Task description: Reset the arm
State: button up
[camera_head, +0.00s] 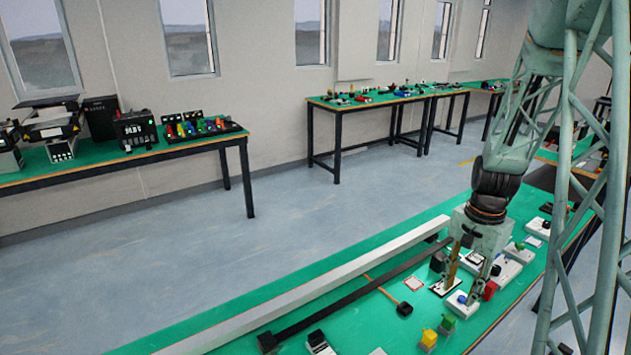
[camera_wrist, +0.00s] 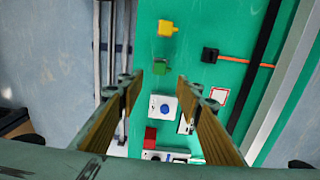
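My gripper (camera_head: 463,277) hangs from my arm over the green-topped table (camera_head: 230,300), above a group of small devices. In the wrist view my gripper (camera_wrist: 158,88) has its two fingers wide apart, with nothing between the tips. Below and between the fingers is a white box with a blue button (camera_wrist: 163,107); it also shows in the head view (camera_head: 461,299). A red block (camera_wrist: 151,136) lies beside it, partly near the left finger. The height of the fingertips above the table is hard to tell.
A yellow block (camera_wrist: 167,28) and a green block (camera_wrist: 160,67) stand near the white box. A dark conveyor strip (camera_head: 350,294) and a long pale rail (camera_head: 330,265) run along the table. Other tables with equipment (camera_head: 130,160) stand farther off. Floor between is clear.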

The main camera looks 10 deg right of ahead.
jog(key=s+a+r+n+t, duration=0.1)
jog(key=s+a+r+n, duration=0.2)
jog(key=a+r, duration=0.65)
jog(key=s+a+r+n+t, duration=0.1)
jog(key=s+a+r+n, duration=0.15)
jog(key=a+r, duration=0.7)
jog(key=s+a+r+n+t, duration=0.1)
jog(key=s+a+r+n, duration=0.3)
jog(key=s, duration=0.6)
jog(key=s+a+r+n+t, duration=0.1)
jog(key=s+a+r+n, duration=0.3)
jog(key=s+a+r, duration=0.4)
jog(key=shift+s+a, duration=0.5)
jog(key=shift+s, duration=0.35)
jog(key=shift+n, duration=0.25)
